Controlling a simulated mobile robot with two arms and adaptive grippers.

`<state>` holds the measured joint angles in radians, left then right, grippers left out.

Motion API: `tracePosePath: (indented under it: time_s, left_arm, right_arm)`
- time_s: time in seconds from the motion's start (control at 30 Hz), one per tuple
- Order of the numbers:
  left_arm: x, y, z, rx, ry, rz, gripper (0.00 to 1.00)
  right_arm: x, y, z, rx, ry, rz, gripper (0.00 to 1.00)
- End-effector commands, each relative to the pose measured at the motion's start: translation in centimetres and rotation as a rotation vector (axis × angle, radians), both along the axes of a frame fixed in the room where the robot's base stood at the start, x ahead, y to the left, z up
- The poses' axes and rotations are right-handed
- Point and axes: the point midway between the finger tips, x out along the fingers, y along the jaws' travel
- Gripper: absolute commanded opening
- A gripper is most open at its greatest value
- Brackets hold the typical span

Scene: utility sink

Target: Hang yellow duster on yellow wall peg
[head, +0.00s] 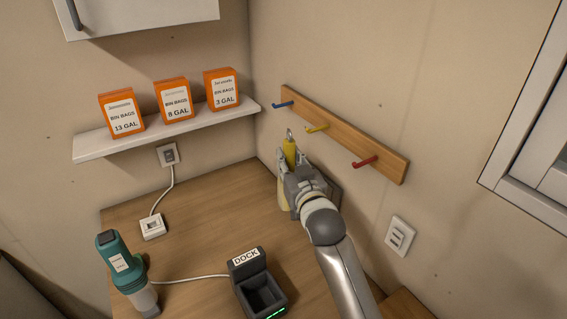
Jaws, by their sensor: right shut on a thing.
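The yellow duster (290,148) is upright in my right gripper (288,168), which is shut on it. Its yellow handle and a small grey loop at the top show above the fingers; a pale yellow part shows below, and the rest is hidden by the gripper. The yellow wall peg (317,128) is the middle one on a wooden rail (345,133) on the right wall. In the picture, the loop is left of the yellow peg and a little below it, apart from it. My left gripper is not in view.
A blue peg (283,104) and a red peg (365,162) flank the yellow one. A white shelf (165,132) holds three orange bin-bag boxes. A teal handheld device (122,264), a dock (258,284) and a white corded box (153,226) stand on the wooden counter (215,225).

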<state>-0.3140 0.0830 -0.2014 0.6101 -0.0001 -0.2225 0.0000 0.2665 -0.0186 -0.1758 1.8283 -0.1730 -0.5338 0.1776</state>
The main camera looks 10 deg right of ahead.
Motion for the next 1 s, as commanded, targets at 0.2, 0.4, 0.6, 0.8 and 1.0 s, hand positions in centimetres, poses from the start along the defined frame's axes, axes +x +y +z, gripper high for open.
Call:
tracePosePath:
  time_s: [0.2,0.4,0.6,0.8,1.0]
  left_arm:
    - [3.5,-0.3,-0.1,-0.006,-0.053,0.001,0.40]
    - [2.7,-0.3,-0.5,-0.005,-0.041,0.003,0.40]
    - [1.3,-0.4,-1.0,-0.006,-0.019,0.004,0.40]
    - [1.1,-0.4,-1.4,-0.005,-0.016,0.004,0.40]
    - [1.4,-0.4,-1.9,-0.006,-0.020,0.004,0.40]
  right_arm:
    - [0.5,-1.3,-0.1,-0.001,-0.002,-0.001,0.00]
    - [0.9,-2.4,-0.2,0.000,-0.003,-0.001,0.00]
    - [1.3,-3.6,-0.3,0.000,-0.002,-0.001,0.00]
    - [1.7,-4.7,-0.4,-0.001,-0.002,-0.001,0.00]
    - [2.1,-5.8,-0.5,-0.002,-0.002,-0.001,0.00]
